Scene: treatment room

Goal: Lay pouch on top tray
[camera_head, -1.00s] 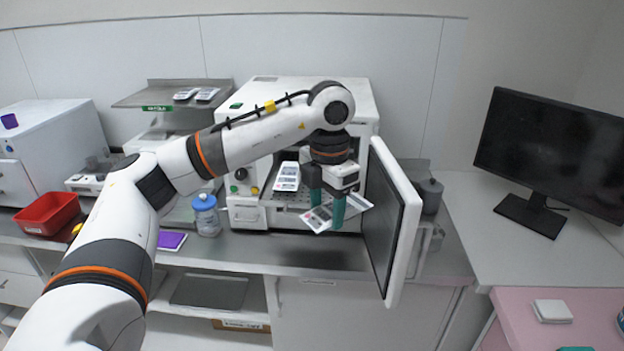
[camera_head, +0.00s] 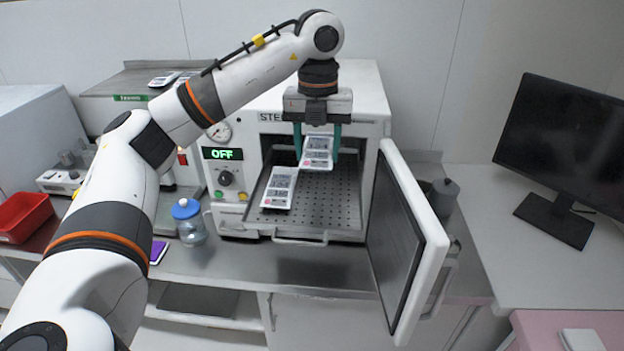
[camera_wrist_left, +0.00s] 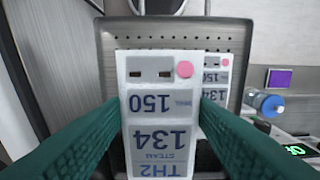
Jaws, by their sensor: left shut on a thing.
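My left gripper (camera_head: 317,150) is at the sterilizer's opening with its green fingers pointing down. It is shut on a white printed pouch (camera_head: 317,158), which hangs tilted over the back part of the perforated tray (camera_head: 335,205). The wrist view shows this pouch (camera_wrist_left: 158,120) large between the green fingers, with the tray (camera_wrist_left: 118,42) beyond. A second, similar pouch (camera_head: 279,188) lies on the tray's left side; in the wrist view it is partly hidden behind the held one (camera_wrist_left: 212,95). I cannot tell whether the held pouch touches the tray. My right gripper is out of view.
The sterilizer door (camera_head: 410,240) stands open to the right. A blue-capped jar (camera_head: 190,222) is left of the sterilizer on the steel counter. More pouches (camera_head: 165,79) lie on a shelf at the back left. A monitor (camera_head: 565,150) stands at the right. The tray's right side is free.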

